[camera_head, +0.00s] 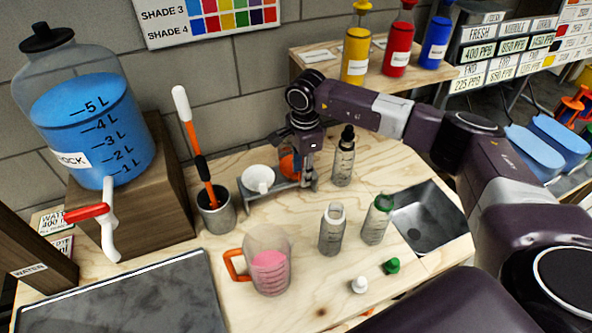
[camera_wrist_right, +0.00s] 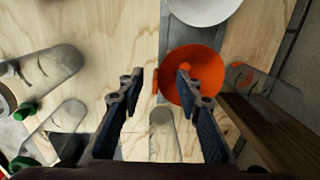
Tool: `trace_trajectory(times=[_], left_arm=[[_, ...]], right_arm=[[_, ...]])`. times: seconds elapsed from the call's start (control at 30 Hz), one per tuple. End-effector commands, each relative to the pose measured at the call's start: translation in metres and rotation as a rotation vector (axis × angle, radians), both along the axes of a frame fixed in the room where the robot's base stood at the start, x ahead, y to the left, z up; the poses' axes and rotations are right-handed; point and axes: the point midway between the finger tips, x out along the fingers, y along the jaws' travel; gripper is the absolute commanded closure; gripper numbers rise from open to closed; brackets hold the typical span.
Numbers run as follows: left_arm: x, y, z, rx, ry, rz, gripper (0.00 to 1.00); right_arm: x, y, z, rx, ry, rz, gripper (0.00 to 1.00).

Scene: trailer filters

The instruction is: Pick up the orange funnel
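The orange funnel (camera_head: 287,164) sits at the back end of a grey holder (camera_head: 279,190) on the wooden worktop, partly hidden behind my right gripper (camera_head: 309,178) in the head view. In the right wrist view the funnel (camera_wrist_right: 205,62) is a round orange bowl with a small tab on its rim. My right gripper (camera_wrist_right: 158,79) is open there, with nothing held. Its right finger overlaps the funnel's bowl, and the tab shows between the fingertips. I cannot tell whether a finger touches it. My left gripper is not in view.
A white funnel (camera_head: 258,178) sits beside the orange one. A dark-capped bottle (camera_head: 343,160) stands close right of my gripper. Two more bottles, a pink-filled jug (camera_head: 268,270), a metal cup (camera_head: 216,212) and a sink (camera_head: 428,215) are nearby. A wooden shelf (camera_head: 318,62) stands behind.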

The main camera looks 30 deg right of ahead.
Motion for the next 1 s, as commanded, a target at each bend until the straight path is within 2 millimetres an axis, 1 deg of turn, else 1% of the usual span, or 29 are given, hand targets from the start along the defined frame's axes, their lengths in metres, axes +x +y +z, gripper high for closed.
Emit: trace_trajectory(times=[0.13, 0.4, 0.43, 0.77, 0.87, 1.0], left_arm=[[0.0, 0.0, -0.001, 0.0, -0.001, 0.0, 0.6], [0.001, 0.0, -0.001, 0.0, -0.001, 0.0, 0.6], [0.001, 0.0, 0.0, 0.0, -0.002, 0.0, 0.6], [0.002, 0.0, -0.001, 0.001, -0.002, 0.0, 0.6], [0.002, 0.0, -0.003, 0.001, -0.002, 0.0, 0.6], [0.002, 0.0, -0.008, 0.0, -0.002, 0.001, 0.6]], right_arm=[[0.0, 0.0, 0.0, 0.0, 0.0, 0.0, 0.68], [0.0, 0.0, 0.0, 0.0, 0.0, 0.001, 0.98], [0.0, 0.0, 0.0, 0.0, 0.0, 0.001, 1.0], [0.0, 0.0, 0.002, 0.001, 0.0, 0.0, 1.0], [0.0, 0.0, 0.007, 0.001, -0.001, 0.001, 1.0], [0.001, 0.0, 0.023, 0.001, -0.003, 0.001, 1.0]])
